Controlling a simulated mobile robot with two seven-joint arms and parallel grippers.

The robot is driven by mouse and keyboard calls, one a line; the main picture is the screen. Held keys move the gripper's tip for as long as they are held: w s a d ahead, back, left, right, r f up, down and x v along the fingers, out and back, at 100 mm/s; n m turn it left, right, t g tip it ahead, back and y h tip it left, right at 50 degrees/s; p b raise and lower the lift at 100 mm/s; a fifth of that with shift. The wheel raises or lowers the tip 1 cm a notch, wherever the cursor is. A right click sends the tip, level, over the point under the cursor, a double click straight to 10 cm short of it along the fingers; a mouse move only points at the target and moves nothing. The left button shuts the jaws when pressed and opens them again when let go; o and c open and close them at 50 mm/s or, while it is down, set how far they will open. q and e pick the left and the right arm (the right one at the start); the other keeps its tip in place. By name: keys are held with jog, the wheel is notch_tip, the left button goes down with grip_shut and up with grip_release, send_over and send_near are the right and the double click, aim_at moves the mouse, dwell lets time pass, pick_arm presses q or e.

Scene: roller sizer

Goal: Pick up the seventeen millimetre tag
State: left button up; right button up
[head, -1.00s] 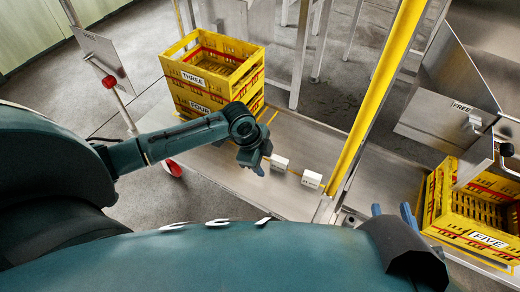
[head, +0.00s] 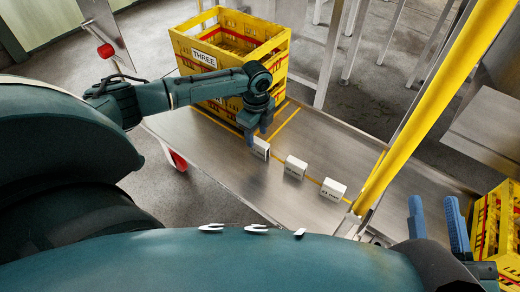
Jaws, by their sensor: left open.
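Three small white tag blocks stand in a slanting row on the metal table (head: 235,175). The left-most tag block (head: 261,149) is partly covered by my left gripper (head: 257,136), and its print is not readable. The middle tag block (head: 295,167) and the right tag block (head: 333,190) carry dark print too small to read surely, so I cannot tell which is seventeen millimetre. My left gripper is open, pointing down right at the left-most block; I cannot tell whether it touches. My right gripper (head: 437,221) is open and empty at the lower right, its two blue fingers apart.
A yellow crate marked THREE (head: 190,43) is stacked on another just behind my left gripper. A yellow post (head: 412,105) rises right of the tag row. Another yellow crate (head: 490,225) is at the right edge. The table left of the tags is bare.

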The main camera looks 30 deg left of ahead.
aim_at(260, 142)
pick_arm(q)
jog(key=f+b, duration=0.2)
jog(key=f, duration=0.1)
jog(key=f+b, duration=0.1)
jog(key=shift+w+d+f, duration=0.3)
jog(key=shift+d, duration=0.05)
jog(key=shift+f, duration=0.35)
grip_shut()
pick_arm(e)
jog(key=shift+w+d+r+n+t+y, duration=0.1)
jog(key=shift+w+r+n+t+y, duration=0.15)
jog(key=shift+r+n+y, duration=0.4)
jog(key=shift+w+d+r+n+t+y, duration=0.1)
jog(key=shift+w+r+n+t+y, duration=0.1)
jog(key=shift+r+n+t+y, duration=0.45)
jog(key=shift+w+d+r+n+y, duration=0.15)
jog(key=shift+r+n+y, duration=0.25)
jog(key=shift+r, duration=0.5)
